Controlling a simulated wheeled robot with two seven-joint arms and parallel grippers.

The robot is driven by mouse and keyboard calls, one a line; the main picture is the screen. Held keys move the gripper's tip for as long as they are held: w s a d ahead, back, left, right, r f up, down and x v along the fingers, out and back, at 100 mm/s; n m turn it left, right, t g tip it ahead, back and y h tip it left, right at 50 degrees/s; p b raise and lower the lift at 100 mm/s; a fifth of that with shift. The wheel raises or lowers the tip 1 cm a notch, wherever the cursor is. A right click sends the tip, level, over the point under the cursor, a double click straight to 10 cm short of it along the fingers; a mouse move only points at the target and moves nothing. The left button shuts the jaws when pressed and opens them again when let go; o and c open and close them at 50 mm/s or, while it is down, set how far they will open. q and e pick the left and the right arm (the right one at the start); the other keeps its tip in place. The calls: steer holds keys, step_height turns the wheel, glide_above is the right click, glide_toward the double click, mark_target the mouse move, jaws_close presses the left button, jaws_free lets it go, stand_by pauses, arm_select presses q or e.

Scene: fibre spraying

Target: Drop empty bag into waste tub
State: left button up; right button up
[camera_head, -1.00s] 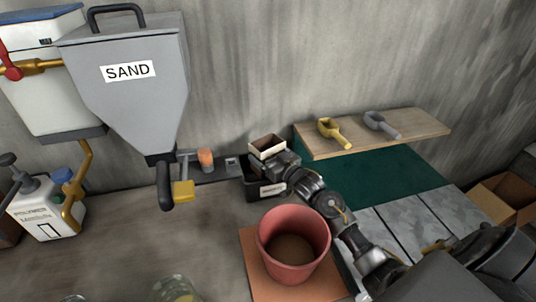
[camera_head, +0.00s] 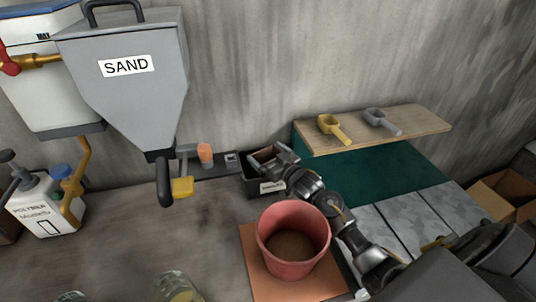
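The black waste tub (camera_head: 268,188) with a small white label stands against the wall behind the red bucket. My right gripper (camera_head: 268,160) reaches over the tub's opening from the right, its fingers low at the rim. A small brownish patch shows inside the tub beside the fingers; it may be part of the bag, but it is too small and covered to be sure. Whether the fingers are open or shut does not show. My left gripper is out of view.
The red bucket (camera_head: 293,240) stands on an orange mat in front of the tub, below my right arm. The grey sand hopper (camera_head: 130,85) hangs at left. A shelf (camera_head: 420,128) with two scoops is at right. A cardboard box (camera_head: 490,200) stands far right.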

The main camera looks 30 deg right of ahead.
steer(key=shift+r, duration=0.2)
steer(key=shift+r+p, duration=0.35)
steer(key=shift+r, duration=0.15)
steer(key=s+d+b, duration=0.1)
steer(key=s+b, duration=0.1)
steer(key=s, duration=1)
steer(key=shift+d+b, duration=0.35)
